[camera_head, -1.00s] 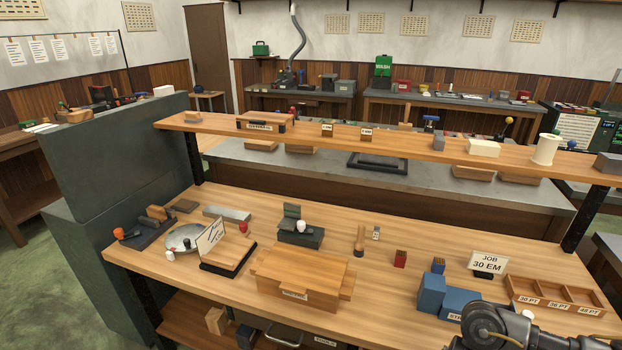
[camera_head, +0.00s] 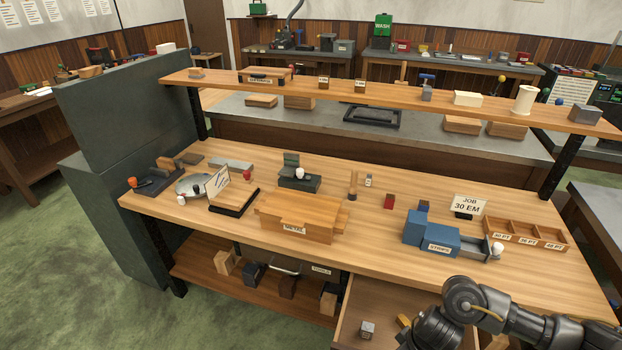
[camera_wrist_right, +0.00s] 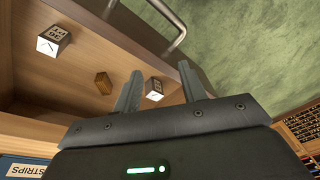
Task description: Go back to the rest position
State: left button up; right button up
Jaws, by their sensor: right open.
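My right gripper (camera_wrist_right: 160,70) is open in the right wrist view, its two fingers apart with nothing held between them. It is over or beside an open wooden drawer (camera_wrist_right: 95,62); the exact height is hard to tell. In the head view my right arm comes in at the lower right, in front of the bench, and its fingers are not clearly visible. My left gripper and left arm are not in view.
The open drawer (camera_head: 344,322) juts from the wooden bench (camera_head: 375,262). It holds a marked cube (camera_wrist_right: 53,40), a brass block (camera_wrist_right: 103,83) and another cube (camera_wrist_right: 154,90). The blue strips box (camera_head: 428,230) stands above. Green floor is clear at left.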

jog(key=s+a+r+t+y, duration=0.1)
jog(key=a+r+t+y, duration=0.15)
jog(key=a, duration=0.45)
jog(key=s+a+r+t+y, duration=0.1)
jog(key=a+r+t, duration=0.25)
jog(key=a, duration=0.45)
jog(key=s+d+m+g+h, duration=0.3)
jog(key=s+d+m+h, duration=0.2)
jog(key=s+d, duration=0.95)
notch_tip(320, 180, down, 28)
jog(key=s+d+g, duration=0.1)
jog(key=d+g, duration=0.1)
jog(key=s+d+f+g, duration=0.1)
jog(key=s+d+f, duration=0.2)
jog(key=s+f, duration=1.1)
jog(key=shift+s+f+n, duration=0.25)
jog(key=shift+s+n, duration=0.05)
jog(key=shift+s, duration=0.8)
